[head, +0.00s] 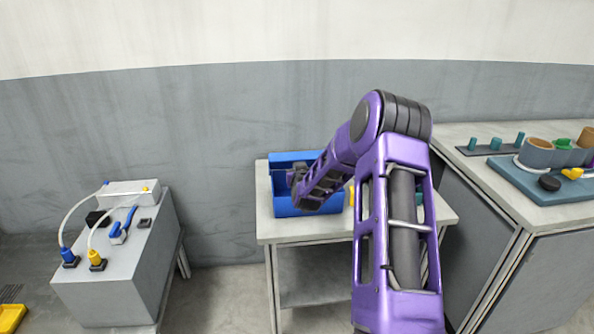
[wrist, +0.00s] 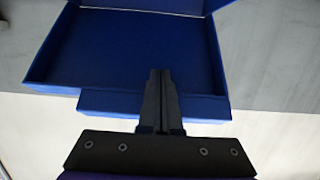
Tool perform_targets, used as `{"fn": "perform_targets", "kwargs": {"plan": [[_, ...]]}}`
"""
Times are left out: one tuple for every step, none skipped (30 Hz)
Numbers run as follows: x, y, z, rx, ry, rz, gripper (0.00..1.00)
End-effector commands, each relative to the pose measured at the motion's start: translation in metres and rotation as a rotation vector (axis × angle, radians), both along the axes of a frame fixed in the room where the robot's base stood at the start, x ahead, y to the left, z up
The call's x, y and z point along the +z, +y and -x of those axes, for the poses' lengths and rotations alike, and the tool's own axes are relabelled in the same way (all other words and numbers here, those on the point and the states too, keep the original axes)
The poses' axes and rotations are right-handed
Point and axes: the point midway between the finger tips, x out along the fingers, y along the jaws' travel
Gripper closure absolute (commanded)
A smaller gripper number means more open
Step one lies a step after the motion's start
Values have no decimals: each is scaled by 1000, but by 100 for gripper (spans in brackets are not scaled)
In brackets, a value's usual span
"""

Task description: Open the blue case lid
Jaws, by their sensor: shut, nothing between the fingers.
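The blue case (head: 283,207) stands on a small pale table. Its lid (head: 292,157) appears raised at the back, so the case looks open. The wrist view looks into the blue interior (wrist: 120,45), which appears empty where it shows. My gripper (wrist: 160,72) is shut and empty, its fingertips over the near edge of the case in the wrist view. I cannot tell whether they touch it. In the head view my gripper (head: 294,176) is at the left part of the case, and my arm hides the case's right part.
The small table (head: 285,231) has some bare top in front of the case. A grey box (head: 120,280) with cables and plugs stands at left. At right a counter (head: 460,135) holds a blue tray (head: 535,190) with cups. A grey wall is behind.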

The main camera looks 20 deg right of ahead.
Motion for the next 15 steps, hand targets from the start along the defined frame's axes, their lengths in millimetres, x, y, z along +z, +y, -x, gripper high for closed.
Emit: {"fn": "perform_targets", "kwargs": {"plan": [[0,0,0,0,-1,0,100],[0,0,0,0,-1,0,100],[0,0,0,0,-1,0,100],[0,0,0,0,-1,0,100],[0,0,0,0,-1,0,100],[1,0,0,0,-1,0,100],[1,0,-1,0,-1,0,100],[1,-1,-3,0,-2,1,100],[2,-1,-5,0,-2,1,100],[3,-2,-7,0,-2,1,100],[3,-3,-10,0,-3,2,100],[5,-4,-13,0,-3,2,100],[6,-4,-16,0,-3,2,100],[7,-5,-18,0,-3,2,100],[9,-6,-21,1,-3,2,100]]}}
